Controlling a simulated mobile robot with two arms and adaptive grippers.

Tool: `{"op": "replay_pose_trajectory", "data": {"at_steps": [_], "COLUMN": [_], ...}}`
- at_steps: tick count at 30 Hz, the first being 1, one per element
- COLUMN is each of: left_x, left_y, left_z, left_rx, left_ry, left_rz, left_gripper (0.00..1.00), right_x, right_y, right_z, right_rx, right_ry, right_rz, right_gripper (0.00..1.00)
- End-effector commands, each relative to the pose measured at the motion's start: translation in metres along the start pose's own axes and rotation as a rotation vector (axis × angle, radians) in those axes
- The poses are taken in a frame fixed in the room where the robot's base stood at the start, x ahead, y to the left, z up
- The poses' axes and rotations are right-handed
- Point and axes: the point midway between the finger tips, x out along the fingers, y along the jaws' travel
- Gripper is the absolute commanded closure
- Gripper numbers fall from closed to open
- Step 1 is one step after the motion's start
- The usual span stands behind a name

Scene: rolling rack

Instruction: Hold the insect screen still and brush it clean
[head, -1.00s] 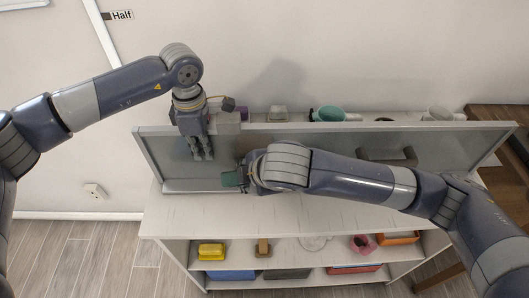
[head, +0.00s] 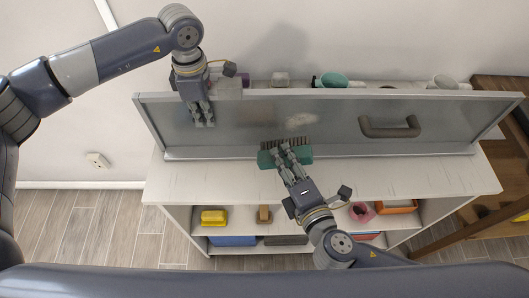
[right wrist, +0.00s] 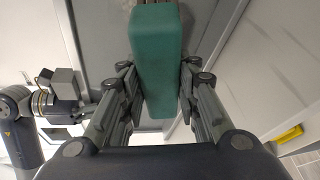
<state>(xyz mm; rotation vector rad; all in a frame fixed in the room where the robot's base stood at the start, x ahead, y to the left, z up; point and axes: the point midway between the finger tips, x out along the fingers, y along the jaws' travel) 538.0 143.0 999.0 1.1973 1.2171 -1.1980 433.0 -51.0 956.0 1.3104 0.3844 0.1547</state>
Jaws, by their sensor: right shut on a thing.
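The insect screen (head: 240,130) is a wide grey framed panel standing tilted along the back of the white rack top. A pale dusty patch (head: 300,119) shows on its middle. My left gripper (head: 204,120) hangs over the screen's upper left edge with its fingers on the front side; I cannot tell whether it grips the frame. My right gripper (head: 289,155) is shut on a green brush (head: 266,159), bristles up, near the screen's lower edge below the patch. The brush (right wrist: 157,60) fills the middle of the right wrist view between the fingers.
A dark handle (head: 390,132) juts from the screen's right half. Cups (head: 333,80) and small items stand behind it. The rack top (head: 400,178) in front is clear. The shelf below holds a yellow item (head: 213,217) and an orange tray (head: 397,207). A wooden unit stands at right.

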Motion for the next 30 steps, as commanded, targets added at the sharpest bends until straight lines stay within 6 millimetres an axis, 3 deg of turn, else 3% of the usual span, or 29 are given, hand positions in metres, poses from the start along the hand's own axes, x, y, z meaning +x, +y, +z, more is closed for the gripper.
{"op": "replay_pose_trajectory", "data": {"at_steps": [4, 11, 30], "left_x": [0.0, -0.001, -0.001], "left_y": [0.0, 0.0, 0.0], "left_z": [0.0, 0.0, 0.0], "left_rx": [0.0, 0.0, 0.0], "left_ry": [0.001, 0.001, 0.001], "left_rz": [0.0, 0.0, 0.001], "left_gripper": [1.0, 1.0, 1.0], "right_x": [-0.021, -0.032, 0.018], "right_y": [-0.002, -0.001, 0.005], "right_z": [0.003, 0.003, 0.021], "right_rx": [-0.028, -0.042, -0.043], "right_ry": [0.021, 0.038, 0.037], "right_rz": [0.059, 0.1, 0.103], "right_gripper": [0.89, 0.89, 0.89]}}
